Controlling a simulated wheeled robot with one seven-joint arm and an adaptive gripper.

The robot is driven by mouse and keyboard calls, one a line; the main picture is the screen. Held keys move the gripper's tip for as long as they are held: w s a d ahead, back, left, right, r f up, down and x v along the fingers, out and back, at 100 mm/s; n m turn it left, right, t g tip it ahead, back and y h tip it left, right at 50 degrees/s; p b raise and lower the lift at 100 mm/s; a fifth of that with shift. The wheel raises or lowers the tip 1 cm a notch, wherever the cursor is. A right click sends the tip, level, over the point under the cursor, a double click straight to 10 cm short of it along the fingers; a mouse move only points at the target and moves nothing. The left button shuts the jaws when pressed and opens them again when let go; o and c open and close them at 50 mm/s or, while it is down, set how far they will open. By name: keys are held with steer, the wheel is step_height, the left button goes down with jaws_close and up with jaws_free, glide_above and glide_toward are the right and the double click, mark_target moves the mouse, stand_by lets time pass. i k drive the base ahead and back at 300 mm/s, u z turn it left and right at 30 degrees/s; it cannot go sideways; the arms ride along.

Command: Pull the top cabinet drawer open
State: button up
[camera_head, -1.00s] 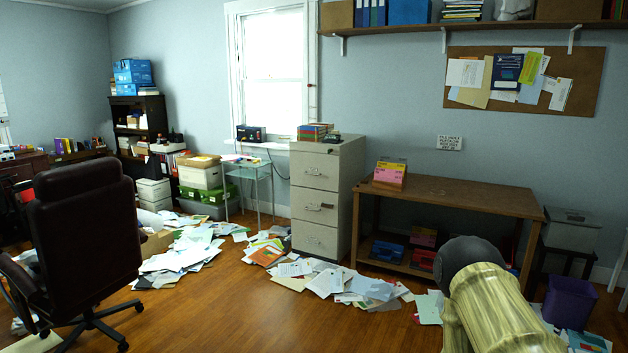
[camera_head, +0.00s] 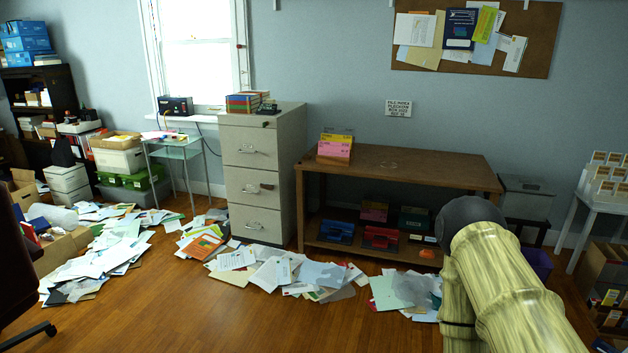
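The grey filing cabinet (camera_head: 285,185) stands against the back wall, left of centre, with three drawers facing me. Its top drawer (camera_head: 248,142) looks shut and has a handle (camera_head: 247,151) at its middle. The middle and bottom drawers also look shut. My arm shows at the lower right, well to the right of the cabinet and apart from it. My gripper is not in view.
Loose papers (camera_head: 262,275) cover the floor before the cabinet. A wooden bench (camera_head: 420,175) stands right of it and a small glass table (camera_head: 180,150) left of it. A dark office chair (camera_head: 15,270) is at the left edge. The front floor is clear.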

mark_target(250, 147)
steer(key=z, duration=0.1)
steer(key=i, duration=1.7)
steer(key=u, duration=0.2)
steer(key=i, duration=1.75)
steer(key=u, duration=1.1)
steer(key=i, duration=1.45)
steer(key=u, duration=0.55)
